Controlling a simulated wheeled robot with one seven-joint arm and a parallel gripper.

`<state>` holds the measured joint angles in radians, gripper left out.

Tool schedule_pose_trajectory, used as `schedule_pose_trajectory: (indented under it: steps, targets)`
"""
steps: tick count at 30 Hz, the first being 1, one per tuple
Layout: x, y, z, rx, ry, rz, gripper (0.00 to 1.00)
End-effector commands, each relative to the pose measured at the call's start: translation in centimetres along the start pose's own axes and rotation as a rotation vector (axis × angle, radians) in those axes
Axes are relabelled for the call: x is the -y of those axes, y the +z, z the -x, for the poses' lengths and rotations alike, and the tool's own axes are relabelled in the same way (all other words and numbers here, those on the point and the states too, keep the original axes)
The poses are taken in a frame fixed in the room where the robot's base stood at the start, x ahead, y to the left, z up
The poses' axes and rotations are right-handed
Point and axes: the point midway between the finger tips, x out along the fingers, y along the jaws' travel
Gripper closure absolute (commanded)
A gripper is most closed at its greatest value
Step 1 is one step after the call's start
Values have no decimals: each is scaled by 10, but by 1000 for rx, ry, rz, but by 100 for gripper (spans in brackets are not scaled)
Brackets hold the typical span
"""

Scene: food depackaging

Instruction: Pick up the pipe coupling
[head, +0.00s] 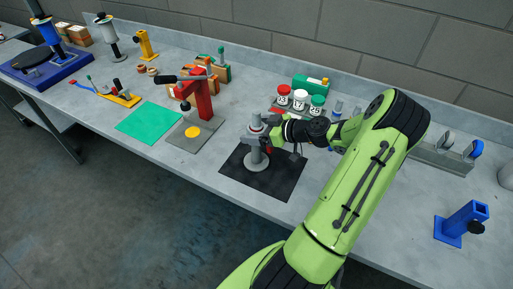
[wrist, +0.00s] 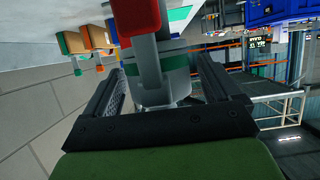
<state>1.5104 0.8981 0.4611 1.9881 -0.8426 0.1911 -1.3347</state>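A grey upright post with a round foot (head: 257,164) stands on the black mat. A light grey ring-like piece (head: 256,122) sits at its top; I cannot tell surely whether this is the pipe coupling. My gripper (head: 268,138) is beside the upper post, partly hidden by its own wrist. In the wrist view my two fingers (wrist: 165,80) stand apart on either side of a grey round part with a green band (wrist: 178,62). Gaps show between it and the fingers, so the gripper looks open. A red block (wrist: 138,16) shows close above it.
The black mat (head: 235,180) lies near the table's front edge. A red press (head: 203,100) stands on a grey plate to the left, beside a green mat (head: 148,122). Numbered jars (head: 299,100) stand behind. A blue holder (head: 462,222) is at right. The front right table is mostly clear.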

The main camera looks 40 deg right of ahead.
Motion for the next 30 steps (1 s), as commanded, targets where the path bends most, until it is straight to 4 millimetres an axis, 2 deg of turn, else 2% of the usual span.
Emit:
schedule_pose_trajectory:
  steps: [1,2,17,26,30]
  targets:
    - [0,0,0,0,0,0,17]
    - [0,0,0,0,0,0,22]
    - [0,0,0,0,-1,-1,98]
    - [0,-3,1,-2,0,2,100]
    - [-1,-24,10,-1,2,7,100]
